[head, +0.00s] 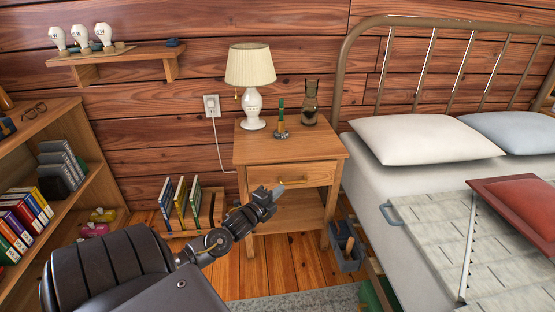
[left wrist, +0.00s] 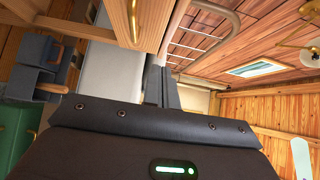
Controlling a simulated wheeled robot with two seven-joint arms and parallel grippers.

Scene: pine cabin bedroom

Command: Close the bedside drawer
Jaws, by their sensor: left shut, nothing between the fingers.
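The wooden bedside table (head: 246,154) stands against the log wall. Its drawer (head: 318,173) sits under the top and looks flush or nearly flush with the frame; a small gap cannot be ruled out. A brass handle is on its front and shows at the top of the left wrist view (left wrist: 133,20). My left gripper (head: 280,188) is shut and empty, in front of the drawer near its handle. Its fingers also show in the left wrist view (left wrist: 161,88). I cannot tell whether the fingertips touch the drawer front. My right gripper is not in view.
A lamp (head: 251,85), a green candle holder (head: 281,122) and a glass lantern (head: 310,102) stand on the table top. A bed (head: 387,185) is close on the right, with a grey caddy (head: 347,262) between. Books (head: 178,205) stand to the left.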

